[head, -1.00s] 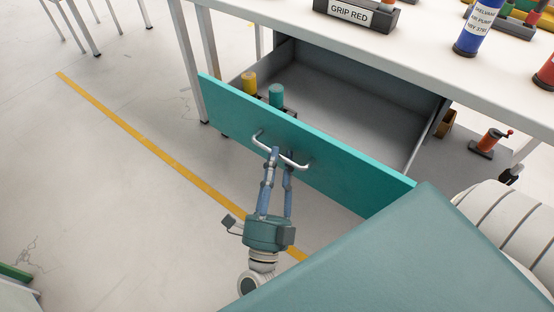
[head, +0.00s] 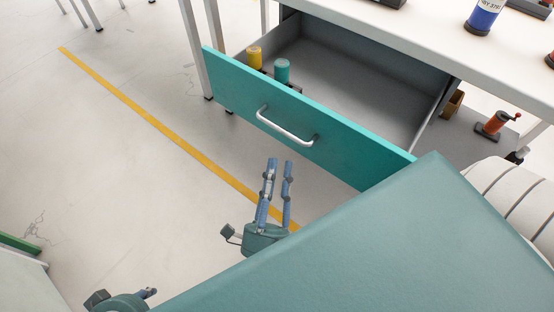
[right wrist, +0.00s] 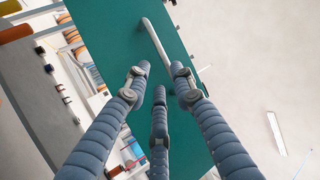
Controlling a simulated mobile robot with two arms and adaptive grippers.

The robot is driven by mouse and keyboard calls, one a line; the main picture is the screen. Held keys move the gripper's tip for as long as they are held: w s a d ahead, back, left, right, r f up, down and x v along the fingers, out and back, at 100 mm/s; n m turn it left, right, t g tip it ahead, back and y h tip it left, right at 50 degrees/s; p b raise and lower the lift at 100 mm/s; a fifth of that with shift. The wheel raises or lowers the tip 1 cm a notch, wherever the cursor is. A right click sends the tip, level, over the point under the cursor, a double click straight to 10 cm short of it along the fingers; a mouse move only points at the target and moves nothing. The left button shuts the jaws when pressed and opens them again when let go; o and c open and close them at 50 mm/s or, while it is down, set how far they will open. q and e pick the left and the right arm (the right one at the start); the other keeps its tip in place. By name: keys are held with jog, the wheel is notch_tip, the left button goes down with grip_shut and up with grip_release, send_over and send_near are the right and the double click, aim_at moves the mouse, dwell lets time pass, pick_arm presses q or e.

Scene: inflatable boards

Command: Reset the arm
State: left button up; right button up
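My right gripper (head: 279,163) is in the middle of the head view, in front of the drawer and clear of its handle. Its fingers are apart with nothing between them. The white bar handle (head: 285,130) is on the teal front (head: 340,148) of the open drawer. In the right wrist view the handle (right wrist: 155,42) lies beyond the spread fingertips (right wrist: 158,72). Part of my left gripper (head: 148,293) shows at the bottom left edge of the head view; its finger state is unclear.
The drawer holds a yellow cylinder (head: 254,59) and a teal cylinder (head: 282,72) at its left end. A white table top (head: 430,50) is above it. A red hand-crank item (head: 493,124) is on a lower shelf at right. The floor at left is open, with a yellow line (head: 150,118).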

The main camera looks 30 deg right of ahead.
jog(key=shift+s+a+f, duration=0.15)
jog(key=shift+s+a, duration=0.05)
jog(key=shift+a, duration=0.05)
